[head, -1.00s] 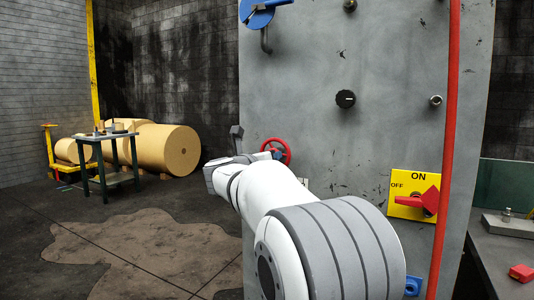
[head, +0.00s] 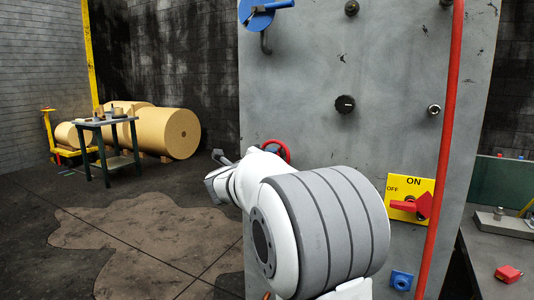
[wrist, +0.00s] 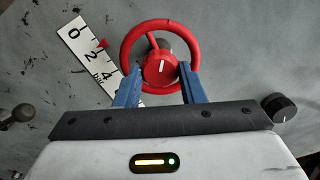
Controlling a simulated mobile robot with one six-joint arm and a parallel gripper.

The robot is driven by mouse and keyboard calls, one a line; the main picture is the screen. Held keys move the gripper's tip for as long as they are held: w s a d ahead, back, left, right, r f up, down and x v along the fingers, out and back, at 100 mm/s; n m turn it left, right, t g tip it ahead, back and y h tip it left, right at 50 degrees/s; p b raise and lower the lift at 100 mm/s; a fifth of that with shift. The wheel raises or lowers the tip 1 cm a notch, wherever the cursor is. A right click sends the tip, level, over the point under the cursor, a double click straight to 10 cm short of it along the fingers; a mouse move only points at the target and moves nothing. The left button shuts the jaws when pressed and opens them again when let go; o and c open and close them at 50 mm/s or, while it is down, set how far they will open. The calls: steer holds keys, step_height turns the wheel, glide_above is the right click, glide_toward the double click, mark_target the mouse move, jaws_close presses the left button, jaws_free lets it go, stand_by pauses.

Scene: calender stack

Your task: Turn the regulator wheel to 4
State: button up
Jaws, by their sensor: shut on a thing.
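The red regulator wheel (wrist: 127,45) is upright on the grey panel in the wrist view, with a red hub bearing a white mark. It also shows in the head view (head: 287,149), partly hidden behind my arm. My gripper (wrist: 159,72) has its two blue fingers at the wheel, one on each side of the hub, shut on the wheel. Exactly which part they touch is hard to tell. A white tilted scale (wrist: 80,42) left of the wheel reads 0, 2, 4 and bar.
A black knob (wrist: 280,107) sits right of my gripper. In the head view, the panel also carries a yellow ON/OFF switch (head: 396,205) with a red handle, and a red pipe (head: 441,170). A small table (head: 105,123) and paper rolls (head: 168,133) stand far left.

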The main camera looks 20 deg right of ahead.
steer(key=shift+f+m+p, duration=0.1)
steer(key=shift+m+p, duration=14.5)
steer(key=shift+p, duration=1.75)
steer(key=o, duration=1)
